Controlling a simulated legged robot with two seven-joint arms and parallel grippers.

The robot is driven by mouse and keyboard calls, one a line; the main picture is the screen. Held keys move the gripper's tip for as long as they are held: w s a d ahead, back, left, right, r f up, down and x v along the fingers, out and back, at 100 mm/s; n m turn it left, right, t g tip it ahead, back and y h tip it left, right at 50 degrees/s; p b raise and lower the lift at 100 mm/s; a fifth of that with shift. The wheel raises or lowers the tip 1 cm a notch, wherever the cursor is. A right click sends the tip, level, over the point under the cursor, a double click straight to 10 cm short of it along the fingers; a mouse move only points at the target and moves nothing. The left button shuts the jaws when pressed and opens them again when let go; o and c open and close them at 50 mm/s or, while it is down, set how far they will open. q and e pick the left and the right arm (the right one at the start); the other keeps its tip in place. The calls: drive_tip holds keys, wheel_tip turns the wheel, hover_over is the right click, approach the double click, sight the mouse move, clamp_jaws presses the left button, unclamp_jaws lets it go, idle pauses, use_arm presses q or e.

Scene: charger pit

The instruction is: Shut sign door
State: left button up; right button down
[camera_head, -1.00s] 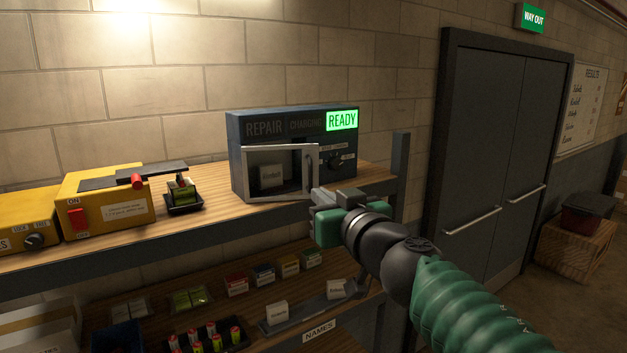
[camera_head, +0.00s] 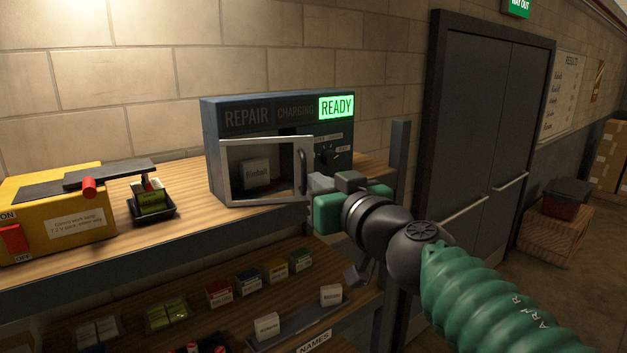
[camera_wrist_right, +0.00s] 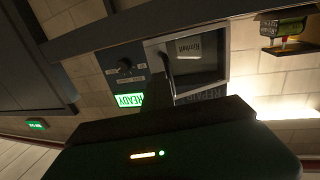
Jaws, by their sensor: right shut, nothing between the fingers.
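The sign (camera_head: 232,183) is a dark blue box on the wooden shelf, with a lit green READY panel (camera_head: 336,107). Its pale-framed glass door (camera_head: 266,142) appears slightly ajar, its handle side standing out from the box front. A white name block (camera_head: 256,173) shows behind the glass. The dark door handle (camera_head: 302,171) also shows in the right wrist view (camera_wrist_right: 168,68). My right gripper (camera_head: 322,184) is shut and empty, close beside the door's handle edge; I cannot tell whether it touches. My left gripper is not in view.
A knob (camera_head: 331,156) is on the box front, right of the door. A yellow unit (camera_head: 60,230) and a small black tray (camera_head: 152,208) stand to the left. A shelf post (camera_head: 398,150) rises behind my right arm. Small boxes and name blocks fill the lower shelf.

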drive_tip(key=shift+w+a+r+n+g+y, duration=0.15)
drive_tip(key=shift+w+a+n+g+y, duration=0.2)
drive_tip(key=shift+a+y, duration=0.25)
drive_tip(key=shift+r+n+y+p, duration=0.1)
drive_tip(key=shift+n+y+p, duration=0.15)
drive_tip(key=shift+y+p, duration=0.05)
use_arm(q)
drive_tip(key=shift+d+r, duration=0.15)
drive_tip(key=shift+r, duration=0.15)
use_arm(e)
drive_tip(key=shift+d, duration=0.3)
drive_tip(key=shift+w, duration=0.1)
